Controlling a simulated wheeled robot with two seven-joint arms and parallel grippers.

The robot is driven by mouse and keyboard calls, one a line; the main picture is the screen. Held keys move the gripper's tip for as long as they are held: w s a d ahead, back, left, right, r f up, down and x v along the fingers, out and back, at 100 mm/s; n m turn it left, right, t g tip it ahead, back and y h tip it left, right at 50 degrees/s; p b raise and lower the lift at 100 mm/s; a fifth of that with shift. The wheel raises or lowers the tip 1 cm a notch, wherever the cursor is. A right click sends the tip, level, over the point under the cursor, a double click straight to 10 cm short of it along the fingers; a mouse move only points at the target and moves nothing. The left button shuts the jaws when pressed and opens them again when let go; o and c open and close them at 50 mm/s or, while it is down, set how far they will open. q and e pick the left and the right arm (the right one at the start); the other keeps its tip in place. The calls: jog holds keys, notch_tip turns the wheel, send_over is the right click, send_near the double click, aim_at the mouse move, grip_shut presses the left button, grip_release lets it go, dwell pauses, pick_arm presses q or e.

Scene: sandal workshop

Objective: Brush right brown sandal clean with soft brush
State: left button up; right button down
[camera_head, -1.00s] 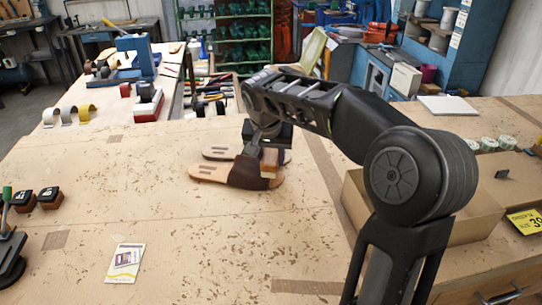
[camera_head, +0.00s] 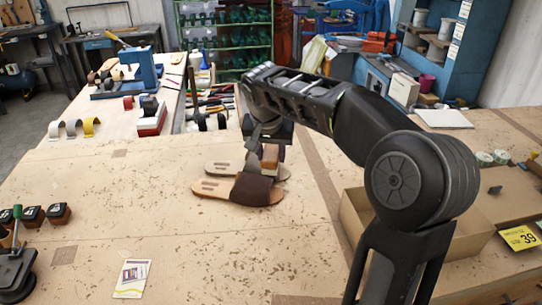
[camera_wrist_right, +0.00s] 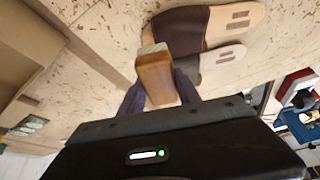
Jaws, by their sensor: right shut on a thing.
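Two sandals lie side by side on the wooden bench, toes to the right. The nearer one (camera_head: 215,188) has a tan sole and dark brown strap; it also shows in the right wrist view (camera_wrist_right: 232,22). The farther sandal (camera_head: 222,168) is partly hidden by my right arm. My right gripper (camera_head: 268,150) is shut on a wooden-backed brush (camera_head: 270,157), held above the sandals near their toe end. In the right wrist view the brush (camera_wrist_right: 157,80) sits between the fingers; its contact with a sandal cannot be told. My left gripper is out of view.
A cardboard box (camera_head: 352,215) stands to the right, beneath my arm. A card (camera_head: 132,278) lies at front left, near several dark wooden-based blocks (camera_head: 33,214) and a green-handled tool (camera_head: 15,255). Bench space left of the sandals is clear.

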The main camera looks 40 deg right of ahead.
jog(key=shift+r, duration=0.6)
notch_tip(320, 180, down, 6)
jog(key=s+d, duration=0.2)
jog(key=shift+d+r, duration=0.15)
jog(key=shift+b, duration=0.35)
